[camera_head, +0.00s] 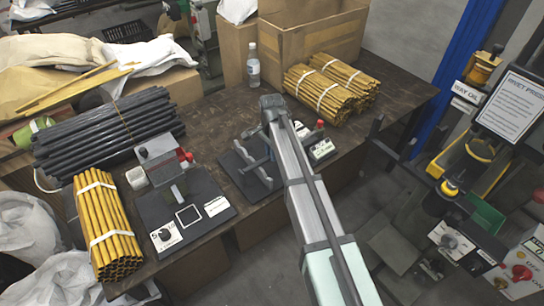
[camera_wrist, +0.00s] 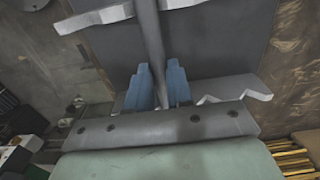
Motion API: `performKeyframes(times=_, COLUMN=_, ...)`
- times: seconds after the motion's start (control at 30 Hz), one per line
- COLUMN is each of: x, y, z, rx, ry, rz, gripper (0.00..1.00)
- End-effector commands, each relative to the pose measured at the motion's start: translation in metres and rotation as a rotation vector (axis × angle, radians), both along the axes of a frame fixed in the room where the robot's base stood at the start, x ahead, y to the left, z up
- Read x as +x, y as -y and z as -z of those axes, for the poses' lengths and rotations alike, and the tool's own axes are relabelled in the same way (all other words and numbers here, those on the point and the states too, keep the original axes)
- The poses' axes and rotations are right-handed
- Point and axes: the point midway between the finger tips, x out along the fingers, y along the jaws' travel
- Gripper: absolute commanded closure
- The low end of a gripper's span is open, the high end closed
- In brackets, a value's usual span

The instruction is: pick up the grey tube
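The grey tube (camera_wrist: 152,35) runs lengthwise down the middle of the wrist view, over two light grey notched supports (camera_wrist: 97,18). My gripper (camera_wrist: 158,68) has two blue fingers, one on each side of the tube, with hardly any gap beside it. The fingers look shut on the tube near its lower end. I cannot tell whether the tube is clear of the notches. In the head view the notched stand (camera_head: 240,183) is on the table, left of my arm, and my arm hides the fingers.
Bundles of yellow tubes (camera_head: 103,225) and black tubes (camera_head: 105,130) lie on the left of the dark table (camera_head: 215,98). A press fixture (camera_head: 165,215) stands left of the stand. A bottle (camera_head: 253,65), a cardboard box (camera_head: 315,40) and more yellow bundles (camera_head: 325,85) are behind.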

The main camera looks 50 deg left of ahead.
Motion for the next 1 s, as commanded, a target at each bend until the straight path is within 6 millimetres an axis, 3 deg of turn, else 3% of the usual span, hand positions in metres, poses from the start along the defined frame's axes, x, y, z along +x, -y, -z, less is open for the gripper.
performKeyframes(times=0.2, x=0.000, y=0.000, z=0.000, rx=0.000, ry=0.000, rz=0.000, gripper=1.00)
performKeyframes(times=0.63, x=0.000, y=0.000, z=-0.005, rx=0.001, ry=0.000, rz=0.000, gripper=1.00)
performKeyframes(times=1.0, x=0.000, y=-0.001, z=-0.061, rx=0.001, ry=0.000, rz=0.000, gripper=1.00)
